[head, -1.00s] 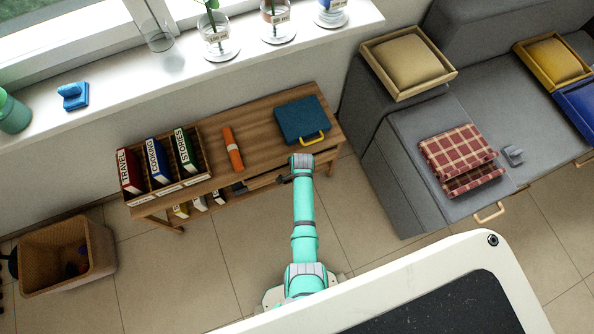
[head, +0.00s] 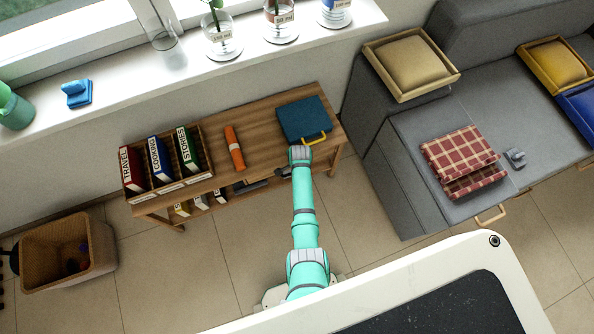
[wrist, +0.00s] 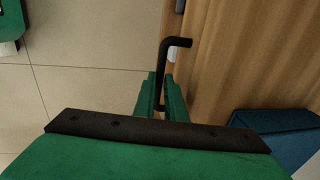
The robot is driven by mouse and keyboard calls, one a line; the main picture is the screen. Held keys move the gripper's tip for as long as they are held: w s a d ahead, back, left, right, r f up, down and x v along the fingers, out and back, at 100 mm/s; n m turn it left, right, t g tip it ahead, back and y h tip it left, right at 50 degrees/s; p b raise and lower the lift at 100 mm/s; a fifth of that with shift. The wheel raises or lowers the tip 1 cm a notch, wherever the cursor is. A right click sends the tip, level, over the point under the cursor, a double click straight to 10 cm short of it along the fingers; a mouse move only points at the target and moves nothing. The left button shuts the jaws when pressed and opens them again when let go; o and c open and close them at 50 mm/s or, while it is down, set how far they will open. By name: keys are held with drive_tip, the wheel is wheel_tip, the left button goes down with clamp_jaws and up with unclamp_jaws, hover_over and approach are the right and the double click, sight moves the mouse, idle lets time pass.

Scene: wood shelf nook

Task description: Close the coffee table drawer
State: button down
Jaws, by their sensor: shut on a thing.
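The wooden coffee table (head: 262,148) stands against the wall under the window sill. My gripper (head: 284,173) is at its front edge, low on the right side, below the blue case. In the wrist view my gripper (wrist: 162,88) has its two green fingers on either side of a black bar handle (wrist: 164,60), shut on it. The handle stands out from a wooden face (wrist: 215,75). How far the drawer stands out cannot be told; my arm and the tabletop hide most of it in the head view.
A blue case (head: 302,118) with a yellow handle, an orange roll (head: 234,147) and a book holder (head: 203,151) are on the table. A grey sofa (head: 395,190) stands to the right, a wicker basket (head: 105,245) on the floor at left. Tiled floor in front is clear.

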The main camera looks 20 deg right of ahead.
drive_tip(key=shift+w+r, duration=0.1)
drive_tip(key=shift+w, duration=0.1)
drive_tip(key=c, duration=1.8)
unclamp_jaws()
drive_tip(key=r, duration=0.3)
drive_tip(key=s+r, duration=0.1)
drive_tip(key=r, duration=0.3)
drive_tip(key=s+r, duration=0.1)
drive_tip(key=r, duration=0.2)
drive_tip(key=shift+d+r, duration=0.1)
drive_tip(key=shift+r, duration=0.15)
